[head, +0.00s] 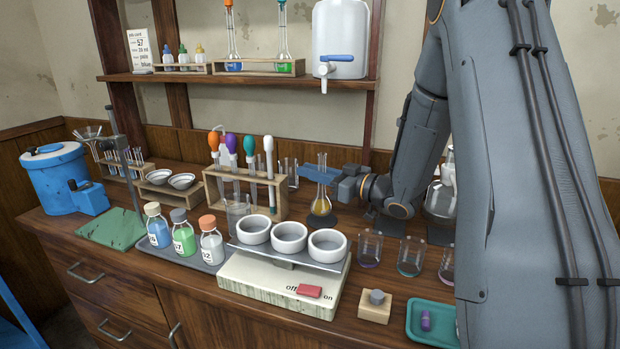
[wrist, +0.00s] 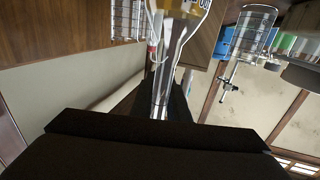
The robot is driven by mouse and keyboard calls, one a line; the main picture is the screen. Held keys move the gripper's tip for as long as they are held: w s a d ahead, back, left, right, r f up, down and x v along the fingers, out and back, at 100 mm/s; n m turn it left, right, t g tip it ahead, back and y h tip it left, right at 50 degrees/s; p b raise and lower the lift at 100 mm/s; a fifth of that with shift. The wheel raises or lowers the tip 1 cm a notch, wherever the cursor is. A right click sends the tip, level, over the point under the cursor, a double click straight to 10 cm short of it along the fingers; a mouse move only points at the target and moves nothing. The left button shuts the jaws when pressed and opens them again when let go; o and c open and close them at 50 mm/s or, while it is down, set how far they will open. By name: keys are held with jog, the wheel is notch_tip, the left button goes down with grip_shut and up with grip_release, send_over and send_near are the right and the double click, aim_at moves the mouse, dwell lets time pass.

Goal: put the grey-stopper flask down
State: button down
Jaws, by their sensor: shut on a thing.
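The flask (head: 321,207), of clear glass with amber-yellow liquid, is upright near the middle of the bench in the head view. My gripper (head: 319,175), with blue fingers, is shut on its long neck. In the wrist view the neck (wrist: 166,85) runs in between my dark fingers (wrist: 164,115), and part of the body shows at the top edge. I see no stopper in its mouth. A dark round base (head: 319,222) is right under the flask; I cannot tell whether they touch. A grey stopper (head: 376,296) sits in a small wooden block (head: 374,311).
A wooden rack (head: 228,190) with coloured droppers stands left of the flask. Several glass beakers (head: 369,249) stand to the right, with a teal tray (head: 433,337) nearer. A shelf (head: 235,78) is above.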

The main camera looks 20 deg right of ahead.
jog(key=shift+f, duration=1.05)
jog(key=c, duration=1.7)
grip_release()
jog(key=b+v, duration=0.1)
jog(key=v, duration=1.1)
jog(key=shift+b, duration=0.35)
jog(key=shift+r, duration=0.2)
